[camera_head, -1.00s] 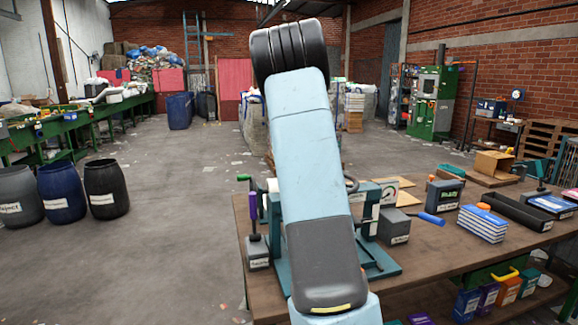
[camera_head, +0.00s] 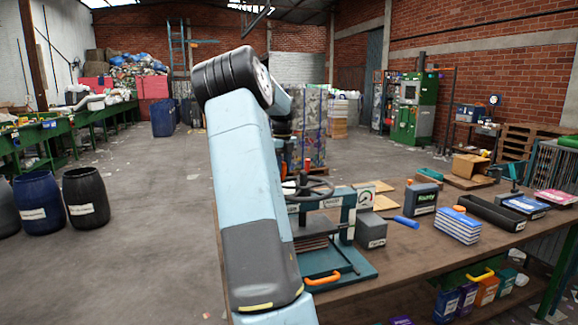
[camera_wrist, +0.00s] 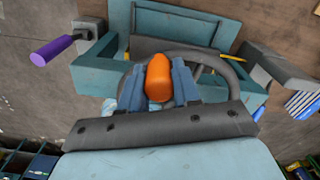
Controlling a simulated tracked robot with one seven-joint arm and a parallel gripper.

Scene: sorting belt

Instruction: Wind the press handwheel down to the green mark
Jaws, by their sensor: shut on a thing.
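The press (camera_head: 320,262) is a teal frame on the workbench, partly behind my arm in the head view. Its dark handwheel (camera_head: 312,190) lies flat on top; its ring also shows in the wrist view (camera_wrist: 217,62). An orange knob (camera_wrist: 159,78) stands at the wheel's rim. My gripper (camera_wrist: 159,84) is shut on this knob, with a blue finger on each side. In the head view the fingers are mostly hidden by my arm. A white dial plate (camera_head: 366,193) is beside the press; I cannot make out the green mark clearly.
A grey box (camera_head: 371,230), a blue-handled tool (camera_head: 406,222), a stack of blue-and-white books (camera_head: 459,226) and a black tray (camera_head: 494,211) sit to the right on the workbench (camera_head: 420,250). Open floor lies left.

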